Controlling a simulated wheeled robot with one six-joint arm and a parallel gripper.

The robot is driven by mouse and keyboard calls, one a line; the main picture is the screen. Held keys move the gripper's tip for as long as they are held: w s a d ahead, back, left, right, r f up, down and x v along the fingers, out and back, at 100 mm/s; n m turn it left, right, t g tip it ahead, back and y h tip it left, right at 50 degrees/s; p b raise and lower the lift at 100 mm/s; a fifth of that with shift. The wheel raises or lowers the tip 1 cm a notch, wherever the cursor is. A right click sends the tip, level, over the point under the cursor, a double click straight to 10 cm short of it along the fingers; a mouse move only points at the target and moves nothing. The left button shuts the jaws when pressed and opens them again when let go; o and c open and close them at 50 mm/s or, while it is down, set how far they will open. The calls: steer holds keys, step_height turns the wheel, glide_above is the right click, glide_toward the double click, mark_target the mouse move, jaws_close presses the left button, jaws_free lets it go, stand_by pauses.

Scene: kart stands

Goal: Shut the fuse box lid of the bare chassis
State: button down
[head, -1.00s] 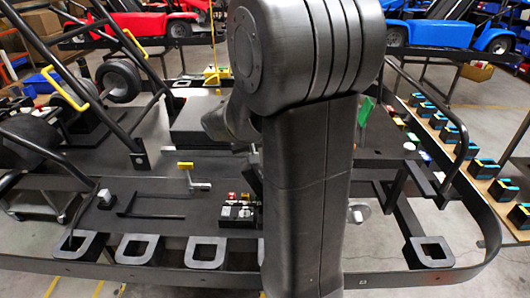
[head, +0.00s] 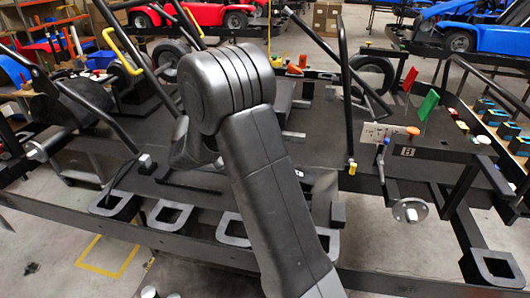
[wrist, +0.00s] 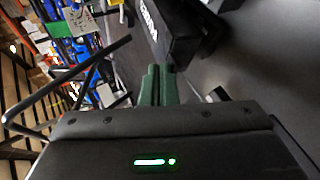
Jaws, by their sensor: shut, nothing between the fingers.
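The bare chassis (head: 180,185) is a black frame with a dark floor, spread across the head view. In the wrist view, a black box with white lettering (wrist: 180,35), likely the fuse box, lies just beyond my gripper (wrist: 158,72). I cannot tell its lid's angle from this view. My gripper's green fingers are shut together and empty, pointing towards the box; a touch cannot be made out. In the head view my arm hides the gripper and most of the fuse box area.
Square black brackets (head: 172,212) line the chassis' near rail. Black tubes (head: 345,80) rise around it. A red flag and a green flag (head: 428,104) stand at the right, near a white panel (head: 383,133). Red and blue karts (head: 455,33) stand behind.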

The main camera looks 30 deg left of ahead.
steer(key=f, duration=0.1)
steer(key=a+f+h+b, duration=0.1)
steer(key=shift+s+f+t, duration=0.15)
steer(key=shift+f+t, duration=0.2)
steer(key=shift+t, duration=0.05)
steer(key=shift+s+a+f+b, duration=0.1)
steer(key=shift+a+f+b, duration=0.1)
steer(key=shift+f+b, duration=0.7)
steer(key=shift+f, duration=0.25)
steer(key=shift+r, duration=0.1)
